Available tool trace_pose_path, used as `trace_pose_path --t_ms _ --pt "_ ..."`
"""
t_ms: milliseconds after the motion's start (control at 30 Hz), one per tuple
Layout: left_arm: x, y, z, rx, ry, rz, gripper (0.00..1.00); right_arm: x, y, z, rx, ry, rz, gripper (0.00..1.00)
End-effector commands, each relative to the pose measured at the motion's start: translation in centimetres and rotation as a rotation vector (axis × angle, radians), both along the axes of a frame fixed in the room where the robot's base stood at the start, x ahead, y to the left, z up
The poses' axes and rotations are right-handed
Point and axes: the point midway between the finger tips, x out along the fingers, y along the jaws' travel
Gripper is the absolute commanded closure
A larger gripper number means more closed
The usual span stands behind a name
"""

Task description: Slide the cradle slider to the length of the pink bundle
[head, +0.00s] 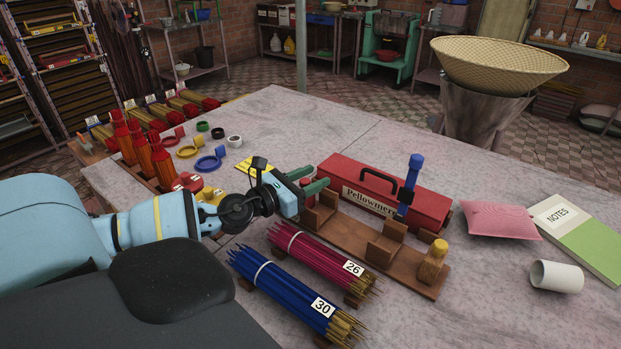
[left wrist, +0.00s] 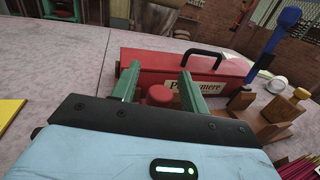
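The pink bundle (head: 318,260), tagged 26, lies in front of the wooden cradle (head: 345,234). The cradle has upright notched blocks (head: 386,241). A red knob (head: 307,181) stands at its left end, and a yellow-topped wooden post (head: 433,262) at its right end. My left gripper (head: 308,183) is open at the red knob. In the left wrist view the green fingers (left wrist: 158,88) stand apart on either side of the red knob (left wrist: 158,96); I cannot tell whether they touch it. My right gripper is not in view.
A blue bundle (head: 295,297), tagged 30, lies in front of the pink one. A red toolbox (head: 432,211) stands behind the cradle, with an upright blue-handled tool (head: 410,178) at its front. A pink pouch (head: 500,219), notebook (head: 585,235) and white cup (head: 556,276) lie right.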

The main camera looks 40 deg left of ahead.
Motion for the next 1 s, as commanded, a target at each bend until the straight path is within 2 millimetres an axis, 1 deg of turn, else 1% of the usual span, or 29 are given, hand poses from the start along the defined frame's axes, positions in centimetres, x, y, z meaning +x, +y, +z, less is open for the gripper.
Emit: trace_pose_path --t_ms 233,367,600,1000 --pt "-0.1 0.0 0.0 0.000 0.001 0.000 0.55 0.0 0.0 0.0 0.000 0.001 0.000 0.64" --pt "-0.7 0.1 -0.2 -0.002 0.003 0.000 0.55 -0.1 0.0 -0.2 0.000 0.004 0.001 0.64" --pt "-2.7 0.4 -0.3 0.001 0.005 -0.001 0.55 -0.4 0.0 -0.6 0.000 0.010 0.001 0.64" --pt "-6.0 0.8 -0.1 -0.005 0.002 0.000 0.55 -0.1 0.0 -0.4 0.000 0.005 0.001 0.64"
